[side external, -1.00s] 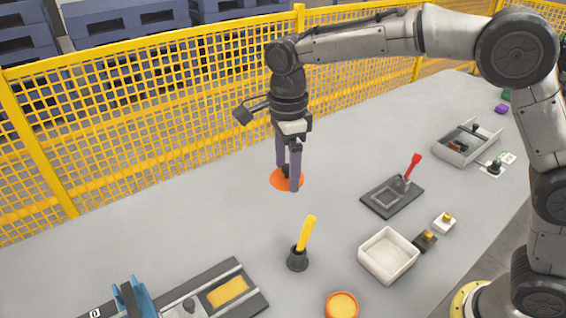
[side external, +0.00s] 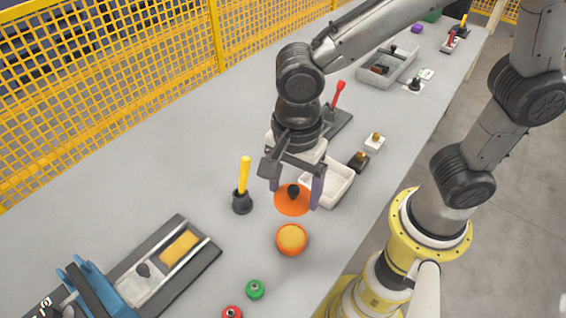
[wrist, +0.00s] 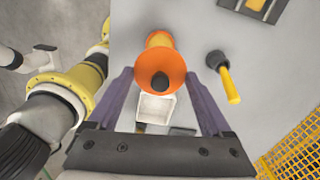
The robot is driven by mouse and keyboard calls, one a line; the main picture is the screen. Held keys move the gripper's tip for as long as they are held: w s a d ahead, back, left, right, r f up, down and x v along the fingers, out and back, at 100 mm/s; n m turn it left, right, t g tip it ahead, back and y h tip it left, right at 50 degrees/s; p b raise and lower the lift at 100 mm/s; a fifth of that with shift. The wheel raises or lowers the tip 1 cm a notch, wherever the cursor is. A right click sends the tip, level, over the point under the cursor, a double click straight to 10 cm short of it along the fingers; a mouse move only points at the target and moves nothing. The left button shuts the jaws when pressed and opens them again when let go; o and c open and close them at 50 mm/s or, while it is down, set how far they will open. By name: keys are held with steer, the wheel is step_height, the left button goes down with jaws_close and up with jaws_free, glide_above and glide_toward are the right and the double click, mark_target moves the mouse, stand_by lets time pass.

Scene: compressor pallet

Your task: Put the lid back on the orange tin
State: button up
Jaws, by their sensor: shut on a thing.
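The orange lid (side external: 283,207) is a flat disc with a dark knob on top. My gripper (side external: 295,198) is shut on it, with one purple finger at each side of its rim. The lid is held level or nearly so, off the table. The orange tin (side external: 291,241) stands uncovered on the table, its yellowish contents showing. In the side view the lid is just behind and above the tin, apart from it. In the wrist view the lid (wrist: 142,76) hides part of the tin (wrist: 160,40). My gripper also shows there (wrist: 157,75).
A white bin (side external: 338,183) is close behind my right finger. A yellow-handled tool in a dark holder (side external: 242,201) stands left of the lid. Green (side external: 255,289) and red (side external: 232,312) round pieces lie in front of the tin. A dark tray fixture (side external: 145,270) is at front left.

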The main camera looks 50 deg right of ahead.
mark_target(293, 200)
steer(key=shift+f, duration=6.45)
steer(key=shift+f, duration=0.15)
steer(key=o, duration=1.1)
steer(key=shift+r, duration=3.5)
jaws_close()
